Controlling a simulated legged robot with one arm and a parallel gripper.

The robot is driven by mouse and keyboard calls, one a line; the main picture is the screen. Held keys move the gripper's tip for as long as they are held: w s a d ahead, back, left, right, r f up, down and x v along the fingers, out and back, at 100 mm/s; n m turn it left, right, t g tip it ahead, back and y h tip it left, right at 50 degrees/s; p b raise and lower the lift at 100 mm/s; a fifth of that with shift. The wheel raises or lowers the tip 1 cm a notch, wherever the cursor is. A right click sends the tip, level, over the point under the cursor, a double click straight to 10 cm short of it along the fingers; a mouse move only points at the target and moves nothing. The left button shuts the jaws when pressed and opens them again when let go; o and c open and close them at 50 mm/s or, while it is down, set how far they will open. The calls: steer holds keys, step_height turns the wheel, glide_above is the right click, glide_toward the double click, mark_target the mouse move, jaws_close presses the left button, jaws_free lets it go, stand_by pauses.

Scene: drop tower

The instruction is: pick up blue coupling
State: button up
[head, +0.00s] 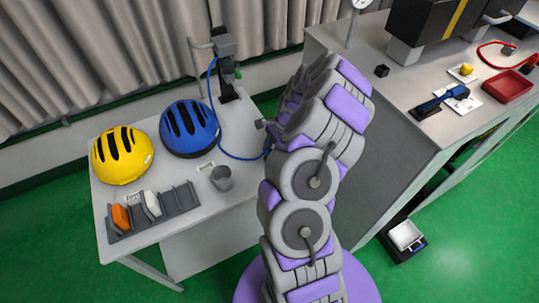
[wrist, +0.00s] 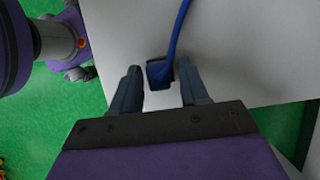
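The blue coupling (wrist: 158,74) shows in the wrist view as a dark blue block at the end of a blue cable (wrist: 177,30), over the pale table top. My gripper (wrist: 158,82) is open, with one finger on each side of the coupling. Narrow gaps seem to show between the fingers and the block; I cannot tell whether either finger touches it. In the head view the blue cable (head: 222,145) hangs from a grey stand and loops over the table towards my arm. My arm hides the gripper and the coupling there.
The white table (head: 220,215) holds a yellow helmet (head: 122,156), a blue helmet (head: 188,128), a grey cup (head: 221,178), a slotted rack (head: 170,208) and the stand (head: 225,60). A grey bench (head: 380,120) with a red tray (head: 500,88) stands at the right.

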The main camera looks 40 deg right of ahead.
steer(key=c, duration=0.6)
